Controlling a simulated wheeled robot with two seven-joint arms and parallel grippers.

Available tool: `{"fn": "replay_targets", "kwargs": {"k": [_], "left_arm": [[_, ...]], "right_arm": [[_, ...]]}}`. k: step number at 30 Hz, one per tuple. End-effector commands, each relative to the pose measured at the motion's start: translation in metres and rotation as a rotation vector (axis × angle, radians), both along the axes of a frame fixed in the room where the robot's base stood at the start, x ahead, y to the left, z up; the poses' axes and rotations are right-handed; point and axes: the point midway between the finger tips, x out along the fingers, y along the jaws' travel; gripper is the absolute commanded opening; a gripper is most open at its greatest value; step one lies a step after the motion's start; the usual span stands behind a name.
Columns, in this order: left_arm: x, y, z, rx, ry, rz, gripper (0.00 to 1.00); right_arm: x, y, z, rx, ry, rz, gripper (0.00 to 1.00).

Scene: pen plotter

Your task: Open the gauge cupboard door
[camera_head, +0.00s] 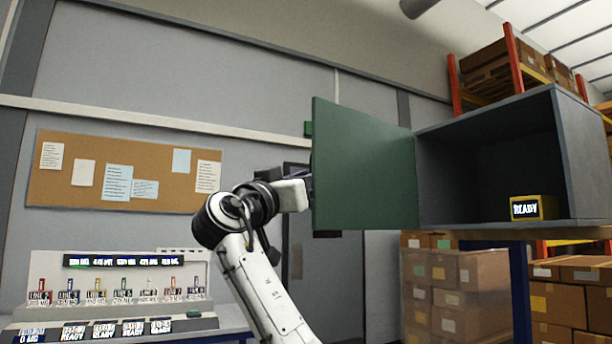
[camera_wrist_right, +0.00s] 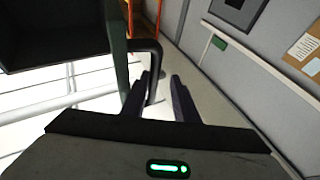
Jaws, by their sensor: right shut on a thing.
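The gauge cupboard (camera_head: 586,160) is a dark grey box with an open front at the right of the head view. Its green door (camera_head: 365,165) stands swung wide out to the left, hinged at the cupboard's left edge. In the right wrist view the door (camera_wrist_right: 116,50) shows edge-on, with a black bar handle (camera_wrist_right: 146,44) on it. My right gripper (camera_wrist_right: 162,80) is shut on this handle, its two dark fingers on either side of it. In the head view its fingertips are hidden behind the door. My left gripper is not in view.
Inside the cupboard sits a small yellow box (camera_head: 545,207) with a READY display. A plotter-like panel with coloured pens (camera_head: 120,290) stands at lower left. A cork board (camera_head: 60,190) hangs on the wall. Cardboard boxes (camera_head: 460,290) are stacked below the cupboard.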

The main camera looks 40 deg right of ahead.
Motion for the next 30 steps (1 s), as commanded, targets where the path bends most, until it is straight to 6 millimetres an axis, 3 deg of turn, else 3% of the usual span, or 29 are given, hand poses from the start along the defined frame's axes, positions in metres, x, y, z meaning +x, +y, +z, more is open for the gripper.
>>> {"fn": "replay_targets", "kwargs": {"k": [1,8,19,30], "left_arm": [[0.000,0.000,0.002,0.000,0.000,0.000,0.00],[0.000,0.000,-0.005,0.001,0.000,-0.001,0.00],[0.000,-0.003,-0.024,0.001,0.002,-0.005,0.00],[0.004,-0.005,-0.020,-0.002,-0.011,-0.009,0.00]], "right_arm": [[0.005,-0.003,0.010,-0.002,-0.016,0.044,0.18],[0.000,0.013,0.002,-0.003,-0.016,0.042,0.18],[-0.023,0.087,-0.031,-0.012,-0.001,0.030,0.18],[-0.038,0.098,-0.036,-0.008,-0.002,0.002,0.18]]}}
